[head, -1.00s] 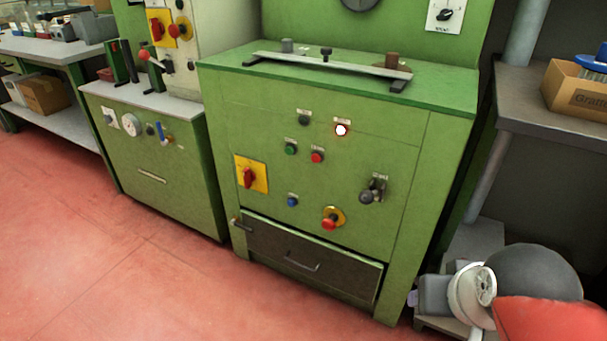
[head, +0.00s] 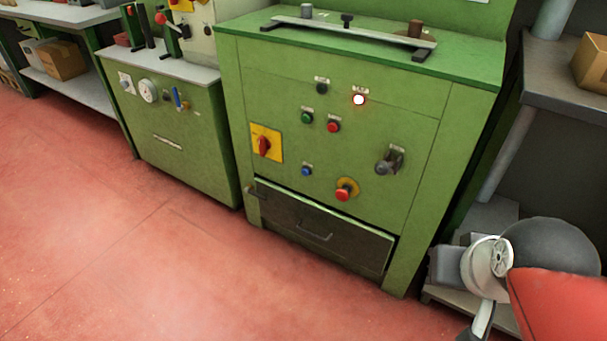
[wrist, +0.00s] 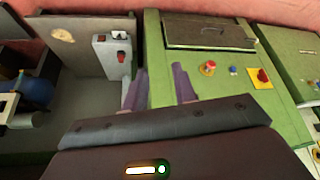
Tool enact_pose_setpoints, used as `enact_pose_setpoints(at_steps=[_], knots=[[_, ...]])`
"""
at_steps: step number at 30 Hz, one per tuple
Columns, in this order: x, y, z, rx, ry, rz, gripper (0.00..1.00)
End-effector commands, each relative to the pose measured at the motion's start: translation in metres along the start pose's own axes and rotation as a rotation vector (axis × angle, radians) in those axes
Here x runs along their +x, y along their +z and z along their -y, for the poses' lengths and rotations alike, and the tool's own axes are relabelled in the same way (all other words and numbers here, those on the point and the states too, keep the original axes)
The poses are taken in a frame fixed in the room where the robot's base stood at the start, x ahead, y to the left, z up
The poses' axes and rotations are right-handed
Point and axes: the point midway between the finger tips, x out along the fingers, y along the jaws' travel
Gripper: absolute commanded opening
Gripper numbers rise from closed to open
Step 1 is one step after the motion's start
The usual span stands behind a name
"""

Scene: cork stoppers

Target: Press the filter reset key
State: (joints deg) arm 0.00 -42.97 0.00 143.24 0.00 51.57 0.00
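The green cabinet (head: 400,205) carries several small labelled controls on its front; the labels are too small to read, so I cannot tell which is the filter reset key. There is a dark button (head: 322,88), a lit white lamp or button (head: 359,99), a green button (head: 306,118), a red button (head: 333,126) and a blue button (head: 306,171). The blue button also shows in the wrist view (wrist: 232,71). My gripper (wrist: 159,86) shows two purple fingers spread apart with nothing seen between them. It is away from the buttons, near the cabinet's side edge.
A red mushroom button (head: 343,191), a red rotary switch (head: 264,145) on a yellow plate and a grey-knobbed lever (head: 385,166) share the panel. A dark drawer (head: 290,222) sits below. A grey bench (head: 565,95) stands right. The red floor (head: 170,270) in front is clear.

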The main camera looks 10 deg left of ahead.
Motion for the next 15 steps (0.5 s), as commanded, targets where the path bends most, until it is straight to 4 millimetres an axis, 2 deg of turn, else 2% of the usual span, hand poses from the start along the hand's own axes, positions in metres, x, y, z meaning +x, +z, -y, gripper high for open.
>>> enact_pose_setpoints(at_steps=[1, 6, 15], knots=[[0.0000, 0.0000, 0.0000, 0.000, 0.000, 0.000, 0.21], [0.0000, 0.0000, 0.0000, 0.000, 0.000, 0.000, 0.00], [0.0000, 0.0000, 0.0000, 0.000, 0.000, 0.000, 0.00]])
